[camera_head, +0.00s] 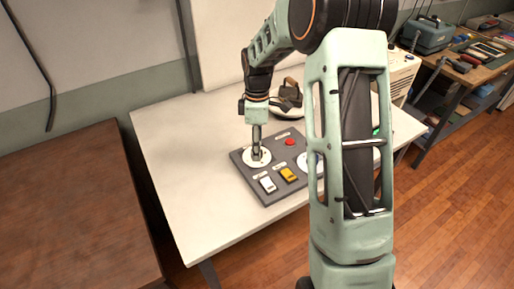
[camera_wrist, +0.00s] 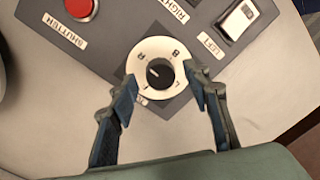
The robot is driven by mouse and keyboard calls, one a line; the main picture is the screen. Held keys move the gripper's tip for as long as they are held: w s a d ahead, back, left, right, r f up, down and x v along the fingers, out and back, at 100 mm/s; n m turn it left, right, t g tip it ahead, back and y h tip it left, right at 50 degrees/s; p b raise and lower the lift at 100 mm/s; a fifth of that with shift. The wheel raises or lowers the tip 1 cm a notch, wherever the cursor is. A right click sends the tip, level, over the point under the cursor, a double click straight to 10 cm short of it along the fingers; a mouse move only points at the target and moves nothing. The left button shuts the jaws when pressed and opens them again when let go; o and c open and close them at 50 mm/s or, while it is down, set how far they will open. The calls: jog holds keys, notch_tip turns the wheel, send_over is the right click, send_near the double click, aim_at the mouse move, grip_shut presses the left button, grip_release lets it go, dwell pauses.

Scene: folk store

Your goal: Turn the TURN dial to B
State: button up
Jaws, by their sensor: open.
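The dial (camera_wrist: 171,92) is a white lettered disc with a dark round knob (camera_wrist: 160,74) at its middle, on a square grey plate in the wrist view. B is at its upper right and R at its upper left. A small pale mark on the knob sits toward the left, away from B. My gripper (camera_wrist: 163,84) is open, one finger at each side of the dial's near half, with nothing between them but the dial below. In the head view my gripper (camera_head: 257,146) points down over the left white dial (camera_head: 249,160), hiding part of it.
The grey panel (camera_head: 243,170) lies on a white table (camera_head: 190,190). It also carries a red button (camera_head: 291,142), a yellow switch (camera_head: 288,174) and a white switch (camera_head: 268,184). A kettle-like object (camera_head: 288,97) stands behind. My arm hides the panel's right side.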

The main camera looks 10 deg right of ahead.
jog(key=shift+f, duration=0.65)
jog(key=c, duration=1.2)
jog(key=shift+o, duration=0.2)
